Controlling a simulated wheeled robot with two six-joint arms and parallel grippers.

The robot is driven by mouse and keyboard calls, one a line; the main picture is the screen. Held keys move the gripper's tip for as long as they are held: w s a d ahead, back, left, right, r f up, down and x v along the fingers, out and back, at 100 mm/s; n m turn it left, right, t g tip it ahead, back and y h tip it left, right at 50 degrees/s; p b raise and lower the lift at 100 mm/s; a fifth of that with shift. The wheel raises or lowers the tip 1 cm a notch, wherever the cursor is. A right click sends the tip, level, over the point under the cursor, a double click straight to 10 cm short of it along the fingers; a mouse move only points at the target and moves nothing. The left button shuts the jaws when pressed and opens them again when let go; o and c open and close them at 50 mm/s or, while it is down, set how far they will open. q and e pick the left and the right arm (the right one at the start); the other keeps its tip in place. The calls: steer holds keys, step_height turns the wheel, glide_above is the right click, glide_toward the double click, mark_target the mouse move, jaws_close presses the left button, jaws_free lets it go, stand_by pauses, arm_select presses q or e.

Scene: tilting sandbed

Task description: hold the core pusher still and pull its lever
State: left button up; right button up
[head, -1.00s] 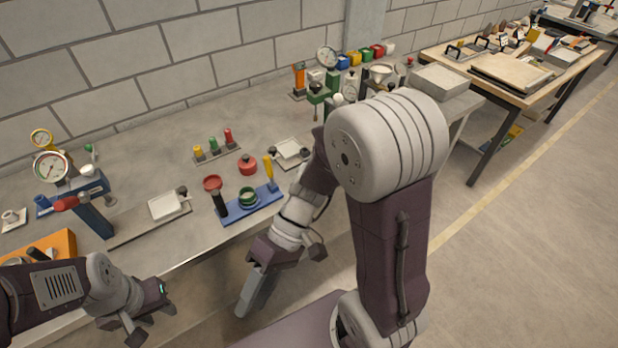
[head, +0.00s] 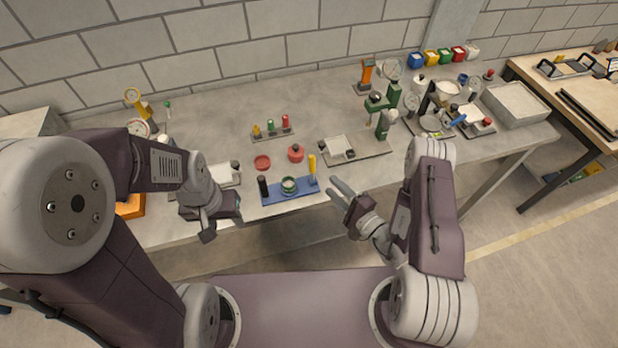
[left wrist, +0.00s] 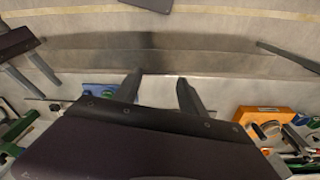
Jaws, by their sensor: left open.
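I cannot tell for sure which item is the core pusher. A blue base (head: 276,198) near the front edge of the bench carries a black grip, a green ring with a pale centre (head: 289,185) and an upright yellow lever (head: 312,164). My left gripper (head: 214,212) is left of the blue base, over the bench's front edge, touching nothing I can see. In the left wrist view its two fingers (left wrist: 158,90) are apart and empty, with the blue base (left wrist: 97,89) to their left. My right gripper (head: 340,186) is right of the base, fingers apart and empty.
A red lid (head: 262,162), a red pot (head: 296,153) and a rack of coloured pegs (head: 272,133) stand behind. An orange tray (left wrist: 265,116) is in the left wrist view.

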arm_select(q)
steer(key=n, duration=0.1)
steer(key=n+t+h, duration=0.2)
steer(key=n+h, duration=0.1)
steer(key=n, duration=2.1)
glide_above(264, 187)
steer(key=a, duration=0.2)
step_height(264, 187, down, 3)
steer(key=shift+n, duration=0.5)
steer(key=x, duration=0.4)
steer(key=s+a+x, duration=0.1)
steer(key=x, duration=0.3)
steer(key=s+f+x, duration=0.1)
steer(key=x, duration=0.3)
steer(key=shift+a, duration=0.35)
jaws_close()
